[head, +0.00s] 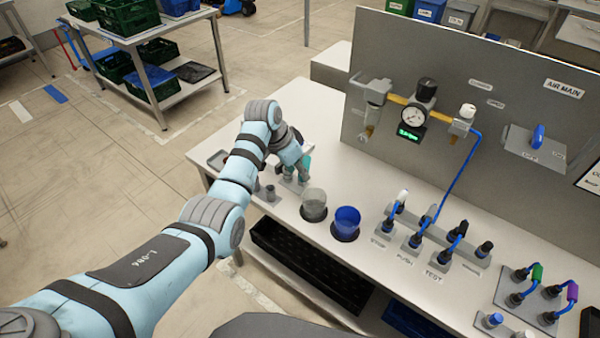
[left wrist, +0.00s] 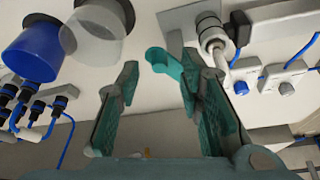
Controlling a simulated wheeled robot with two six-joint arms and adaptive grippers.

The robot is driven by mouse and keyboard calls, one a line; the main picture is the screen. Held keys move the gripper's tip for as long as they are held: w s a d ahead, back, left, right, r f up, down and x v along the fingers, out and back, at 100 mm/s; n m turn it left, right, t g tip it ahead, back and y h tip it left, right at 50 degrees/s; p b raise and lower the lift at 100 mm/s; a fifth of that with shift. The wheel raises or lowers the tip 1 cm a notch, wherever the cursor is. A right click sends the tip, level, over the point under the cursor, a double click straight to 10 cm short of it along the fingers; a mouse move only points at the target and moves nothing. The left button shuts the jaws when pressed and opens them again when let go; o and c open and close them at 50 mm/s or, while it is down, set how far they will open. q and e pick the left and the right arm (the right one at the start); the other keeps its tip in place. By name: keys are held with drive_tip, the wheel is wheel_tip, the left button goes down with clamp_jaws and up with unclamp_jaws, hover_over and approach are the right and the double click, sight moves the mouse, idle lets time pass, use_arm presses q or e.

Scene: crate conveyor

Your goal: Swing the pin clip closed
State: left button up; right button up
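My left gripper (head: 292,178) is low over the far left end of the white workbench, pointing down, partly hidden by its own wrist. In the left wrist view its two green-padded fingers (left wrist: 160,80) stand apart with a gap between them. A teal rounded piece (left wrist: 160,60), perhaps the pin clip, lies by the right fingertip. It is close to the finger; I cannot tell whether they touch. A silver and white fitting (left wrist: 212,38) with a black end stands just beyond it. Whether the clip is open is unclear. My right gripper is not in view.
A clear cup (head: 314,203) and a blue cup (head: 347,221) sit in the white bench (head: 400,262) right of the gripper. Labelled hose fittings (head: 440,235) stand farther right. A grey panel (head: 450,90) with a gauge rises behind. A black tray (head: 310,262) is below.

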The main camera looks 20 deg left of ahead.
use_arm(q)
drive_tip(key=shift+w+d+f, duration=0.15)
drive_tip(key=shift+f, duration=0.55)
drive_tip(key=shift+c, duration=0.4)
clamp_jaws()
